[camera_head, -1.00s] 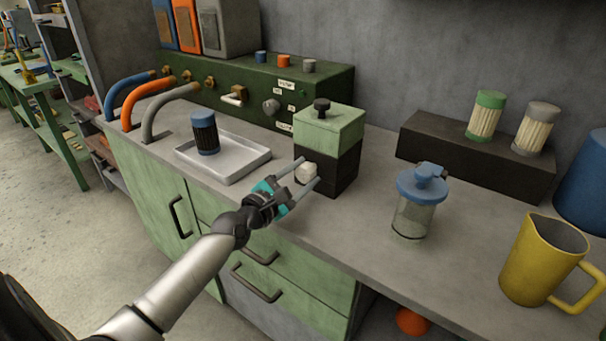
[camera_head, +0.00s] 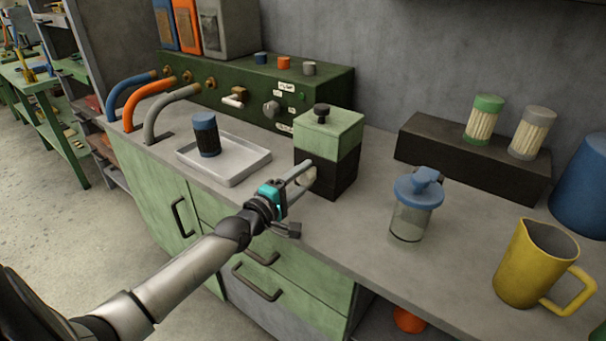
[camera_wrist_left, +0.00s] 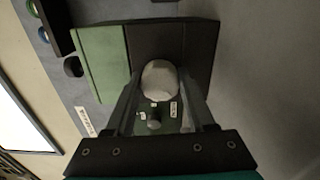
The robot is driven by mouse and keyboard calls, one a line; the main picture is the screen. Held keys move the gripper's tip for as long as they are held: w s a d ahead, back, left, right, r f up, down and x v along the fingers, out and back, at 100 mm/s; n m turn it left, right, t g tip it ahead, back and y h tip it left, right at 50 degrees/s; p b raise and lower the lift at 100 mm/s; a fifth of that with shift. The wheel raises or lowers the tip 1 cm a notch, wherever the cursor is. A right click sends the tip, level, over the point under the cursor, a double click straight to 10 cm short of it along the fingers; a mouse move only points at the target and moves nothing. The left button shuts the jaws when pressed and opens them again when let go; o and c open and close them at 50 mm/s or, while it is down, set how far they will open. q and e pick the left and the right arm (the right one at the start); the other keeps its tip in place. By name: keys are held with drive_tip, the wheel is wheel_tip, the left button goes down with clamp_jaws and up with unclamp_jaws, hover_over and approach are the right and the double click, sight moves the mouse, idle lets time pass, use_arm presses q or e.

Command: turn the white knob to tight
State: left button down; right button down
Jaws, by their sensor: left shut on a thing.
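The white knob (camera_head: 308,177) is on the dark lower front of a box with a light green top (camera_head: 330,128). My left gripper (camera_head: 305,172) is shut on it, and one finger partly covers it in the head view. In the left wrist view the round pale face of the knob (camera_wrist_left: 160,77) sits between the tips of both fingers. The dark box body (camera_wrist_left: 200,50) lies behind it. I cannot read a tight mark by the knob. My right gripper is not in view.
A white tray (camera_head: 250,169) with a dark blue-capped cylinder (camera_head: 206,135) stands left of the box. A blue-lidded jar (camera_head: 411,215) and yellow jug (camera_head: 528,268) stand to its right. A green console (camera_head: 330,85) with hoses is behind.

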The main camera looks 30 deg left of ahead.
use_arm(q)
drive_tip(key=shift+r+m+p, duration=0.1)
drive_tip(key=shift+m+p, duration=0.3)
drive_tip(key=shift+m, duration=1.1)
drive_tip(key=m+p, duration=0.3)
drive_tip(key=m, duration=0.3)
drive_tip(key=shift+m+p, duration=0.7)
drive_tip(key=shift+m, duration=0.4)
drive_tip(key=shift+m+p, duration=0.4)
drive_tip(key=shift+m, duration=0.5)
drive_tip(key=shift+m+p, duration=0.35)
drive_tip(key=shift+m, duration=0.55)
drive_tip(key=m+p, duration=0.1)
drive_tip(key=m, duration=0.1)
drive_tip(key=shift+m, duration=0.3)
drive_tip(key=m, duration=0.2)
drive_tip(key=shift+m+p, duration=0.3)
drive_tip(key=shift+m, duration=0.1)
drive_tip(key=m, duration=0.2)
drive_tip(key=shift+m, duration=0.3)
drive_tip(key=shift+m+p, duration=0.35)
drive_tip(key=shift+m, duration=1.35)
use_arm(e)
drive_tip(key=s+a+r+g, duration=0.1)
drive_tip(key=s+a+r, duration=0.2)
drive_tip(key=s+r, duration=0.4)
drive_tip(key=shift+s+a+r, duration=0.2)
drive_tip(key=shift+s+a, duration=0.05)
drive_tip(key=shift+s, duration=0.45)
